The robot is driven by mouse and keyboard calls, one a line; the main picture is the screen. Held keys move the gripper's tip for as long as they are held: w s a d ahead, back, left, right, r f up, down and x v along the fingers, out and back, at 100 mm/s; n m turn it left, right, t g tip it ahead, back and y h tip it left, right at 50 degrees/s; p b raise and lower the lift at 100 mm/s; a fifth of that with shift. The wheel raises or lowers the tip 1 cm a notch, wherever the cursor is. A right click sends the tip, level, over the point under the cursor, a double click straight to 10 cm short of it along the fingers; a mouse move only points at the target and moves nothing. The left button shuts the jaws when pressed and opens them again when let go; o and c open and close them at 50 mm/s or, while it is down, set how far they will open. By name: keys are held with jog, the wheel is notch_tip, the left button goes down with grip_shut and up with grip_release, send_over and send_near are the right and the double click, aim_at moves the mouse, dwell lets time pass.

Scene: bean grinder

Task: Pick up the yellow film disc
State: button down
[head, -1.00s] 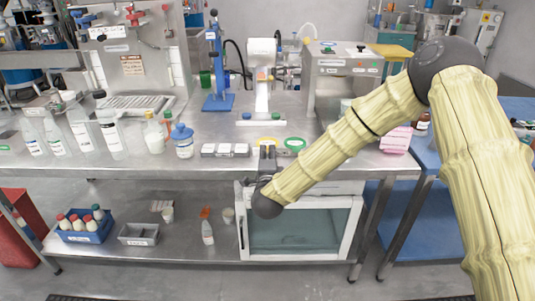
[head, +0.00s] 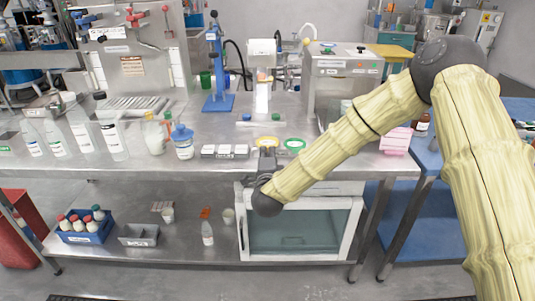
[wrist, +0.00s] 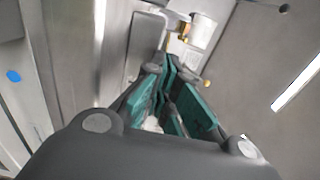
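The yellow film disc (head: 267,142) lies near the front edge of the metal bench in the head view, just left of a green disc (head: 294,144). My gripper (head: 267,153) is right in front of the yellow disc in that view, low at the bench edge, and covers part of its near side. I cannot tell whether they touch. In the wrist view, the teal finger pads (wrist: 172,88) of my gripper stand close together. Whether they are fully shut or hold anything is unclear. I cannot make out the yellow disc there.
Small white-and-grey boxes (head: 225,151) sit left of the disc. A blue-capped bottle (head: 183,142) and several clear bottles stand further left. A blue stand (head: 216,75) and a grey machine (head: 342,75) are behind. A pink stack (head: 396,140) is at the right.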

notch_tip(320, 180, up, 2)
jog(key=shift+f, duration=0.1)
jog(key=s+r+p, duration=0.1)
jog(key=s+r, duration=0.1)
jog(key=s, duration=0.5)
jog(key=s+r+p, duration=0.1)
jog(key=s+r, duration=0.2)
jog(key=s, duration=0.4)
dwell(0.4)
